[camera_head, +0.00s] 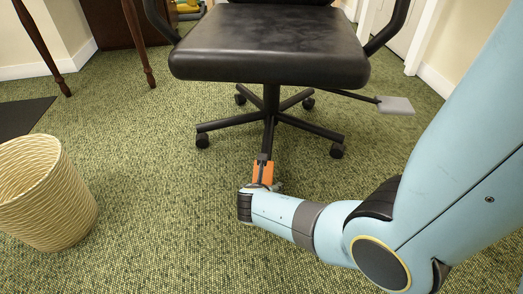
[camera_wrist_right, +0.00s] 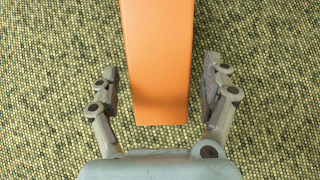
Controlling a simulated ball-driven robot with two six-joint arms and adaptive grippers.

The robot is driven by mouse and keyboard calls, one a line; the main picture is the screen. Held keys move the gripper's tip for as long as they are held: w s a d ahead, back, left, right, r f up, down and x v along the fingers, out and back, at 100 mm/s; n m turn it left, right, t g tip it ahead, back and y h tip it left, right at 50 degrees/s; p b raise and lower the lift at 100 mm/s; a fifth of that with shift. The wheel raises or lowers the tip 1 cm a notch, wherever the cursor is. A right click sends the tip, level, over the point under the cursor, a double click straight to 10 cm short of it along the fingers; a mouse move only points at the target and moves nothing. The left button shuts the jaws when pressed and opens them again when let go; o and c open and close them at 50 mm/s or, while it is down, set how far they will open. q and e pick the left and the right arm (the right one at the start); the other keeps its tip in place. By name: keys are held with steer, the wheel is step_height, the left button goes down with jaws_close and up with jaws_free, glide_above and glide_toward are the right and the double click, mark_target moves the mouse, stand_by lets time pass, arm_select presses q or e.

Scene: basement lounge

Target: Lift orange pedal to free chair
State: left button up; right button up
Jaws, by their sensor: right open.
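The black office chair (camera_head: 270,45) stands on a wheeled base in the head view. An orange pedal (camera_head: 262,172) sits at the near end of one leg of that base. In the right wrist view the orange pedal (camera_wrist_right: 158,60) runs down from the top edge between the two fingers. My right gripper (camera_wrist_right: 160,95) is open, with one finger on each side of the pedal and a small gap on both sides. In the head view my right arm reaches in from the right, and its wrist partly hides the gripper (camera_head: 265,186). My left gripper is not in view.
A woven wastebasket (camera_head: 45,195) stands at the left on green carpet. A dark mat (camera_head: 22,117) lies behind it. A grey paddle lever (camera_head: 395,105) sticks out at the chair's right. Wooden furniture legs (camera_head: 140,40) stand at the back left. The carpet between basket and chair is clear.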

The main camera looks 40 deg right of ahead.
jaws_close()
stand_by(0.5)
